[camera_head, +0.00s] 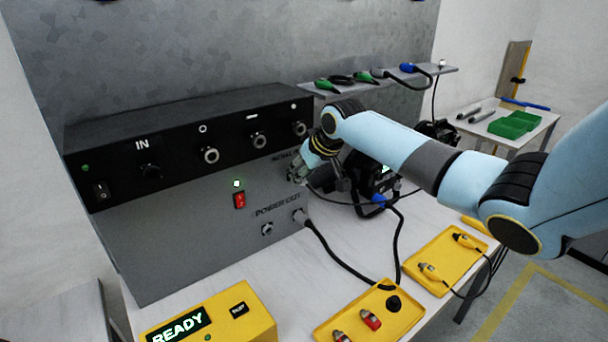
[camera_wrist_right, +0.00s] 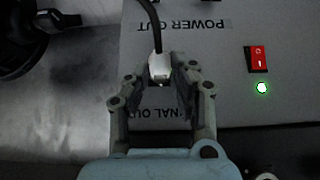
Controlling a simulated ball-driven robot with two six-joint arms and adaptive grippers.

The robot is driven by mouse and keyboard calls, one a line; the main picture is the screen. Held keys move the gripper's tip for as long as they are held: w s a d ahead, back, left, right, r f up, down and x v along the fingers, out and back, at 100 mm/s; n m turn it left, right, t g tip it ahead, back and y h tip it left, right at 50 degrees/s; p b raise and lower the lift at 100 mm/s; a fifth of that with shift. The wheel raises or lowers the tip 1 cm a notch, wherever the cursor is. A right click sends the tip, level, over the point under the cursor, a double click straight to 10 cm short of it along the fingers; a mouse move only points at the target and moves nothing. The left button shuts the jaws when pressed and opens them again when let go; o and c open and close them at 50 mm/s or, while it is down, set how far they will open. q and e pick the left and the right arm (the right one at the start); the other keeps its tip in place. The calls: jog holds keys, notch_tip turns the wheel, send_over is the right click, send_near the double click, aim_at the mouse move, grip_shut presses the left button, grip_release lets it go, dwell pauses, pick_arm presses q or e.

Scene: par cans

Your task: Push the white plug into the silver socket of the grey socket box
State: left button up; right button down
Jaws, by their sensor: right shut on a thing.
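The grey socket box (camera_head: 190,235) stands at the left of the table, with a black upper panel. My right gripper (camera_head: 297,174) is at its grey front near the SIGNAL OUT label. In the wrist view my right gripper (camera_wrist_right: 160,84) is shut on the white plug (camera_wrist_right: 160,64), whose black cable runs to the top edge. Whether the plug touches the box or sits in a socket cannot be told; no socket shows at its tip. Silver sockets (camera_head: 210,155) line the black panel, and another silver socket (camera_head: 267,230) is under POWER OUT. My left gripper is out of view.
A grey plug (camera_head: 299,215) with a thick black cable (camera_head: 345,265) sits at POWER OUT. A red switch (camera_head: 239,200) is lit above by a green lamp. Yellow trays (camera_head: 445,262) and a yellow READY box (camera_head: 250,325) stand in front. A shelf (camera_head: 440,72) hangs behind.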

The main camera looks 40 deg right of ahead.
jog(key=c, duration=1)
grip_release()
jog(key=shift+c, duration=0.2)
jog(key=v, duration=1.2)
